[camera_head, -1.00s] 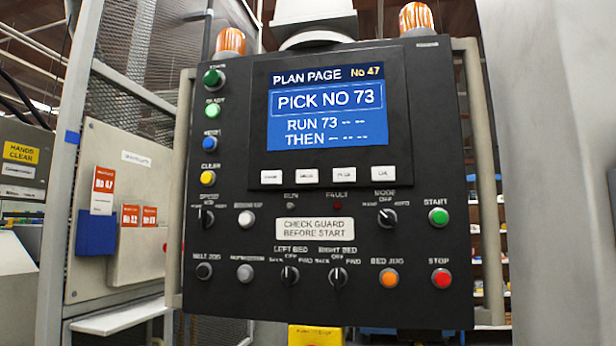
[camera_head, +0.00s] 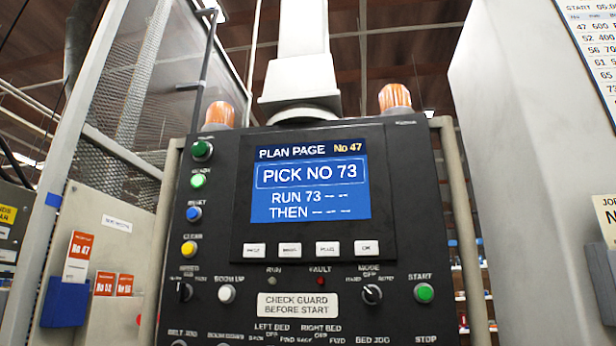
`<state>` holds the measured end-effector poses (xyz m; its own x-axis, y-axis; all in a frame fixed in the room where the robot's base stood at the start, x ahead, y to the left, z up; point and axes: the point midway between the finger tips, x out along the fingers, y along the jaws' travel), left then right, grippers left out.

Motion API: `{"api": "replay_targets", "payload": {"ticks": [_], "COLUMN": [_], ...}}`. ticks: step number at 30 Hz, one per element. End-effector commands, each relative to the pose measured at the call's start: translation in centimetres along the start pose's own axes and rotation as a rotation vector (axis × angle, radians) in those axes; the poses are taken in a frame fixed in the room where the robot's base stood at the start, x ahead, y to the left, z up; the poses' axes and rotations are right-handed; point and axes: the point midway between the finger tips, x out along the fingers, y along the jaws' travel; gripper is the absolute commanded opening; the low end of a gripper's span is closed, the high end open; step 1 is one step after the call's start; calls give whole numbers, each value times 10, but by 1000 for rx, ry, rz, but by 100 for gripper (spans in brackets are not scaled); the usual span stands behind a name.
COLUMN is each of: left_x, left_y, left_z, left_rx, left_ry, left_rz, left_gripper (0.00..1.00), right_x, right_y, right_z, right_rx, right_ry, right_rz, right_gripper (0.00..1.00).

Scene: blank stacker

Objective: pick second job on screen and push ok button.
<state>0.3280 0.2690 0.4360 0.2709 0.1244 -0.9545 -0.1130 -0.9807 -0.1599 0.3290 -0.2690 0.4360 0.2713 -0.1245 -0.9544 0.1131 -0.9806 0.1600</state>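The screen (camera_head: 310,188) on the black control panel reads "PLAN PAGE No 47", "PICK NO 73" in a frame, "RUN 73 -- --" and "THEN -- -- --". Below it is a row of white keys. The OK key (camera_head: 367,248) is the rightmost. The labels on the other keys are too small to read surely. The panel (camera_head: 225,270) also carries a green START button (camera_head: 424,293) at right and a lit green button (camera_head: 198,181) at upper left. Neither of my grippers shows in the view.
Orange cards, one reading No 47 (camera_head: 78,255), hang on the left cabinet with a blue holder (camera_head: 64,303). A number list (camera_head: 592,55) hangs at the upper right beside a grey column (camera_head: 500,150). A mesh guard (camera_head: 145,90) stands behind left.

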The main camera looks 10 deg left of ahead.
Motion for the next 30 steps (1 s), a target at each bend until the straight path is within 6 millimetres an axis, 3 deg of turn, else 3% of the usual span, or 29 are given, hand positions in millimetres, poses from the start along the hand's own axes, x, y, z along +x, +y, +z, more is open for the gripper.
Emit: {"api": "replay_targets", "payload": {"ticks": [11,21,30], "left_x": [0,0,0], "left_y": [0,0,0], "left_z": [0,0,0], "left_rx": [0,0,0], "left_ry": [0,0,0], "left_rz": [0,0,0], "left_gripper": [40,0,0], "right_x": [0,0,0], "right_y": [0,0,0], "right_z": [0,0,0], "right_rx": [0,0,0], "right_ry": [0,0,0], "right_rz": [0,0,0], "right_gripper": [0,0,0]}}
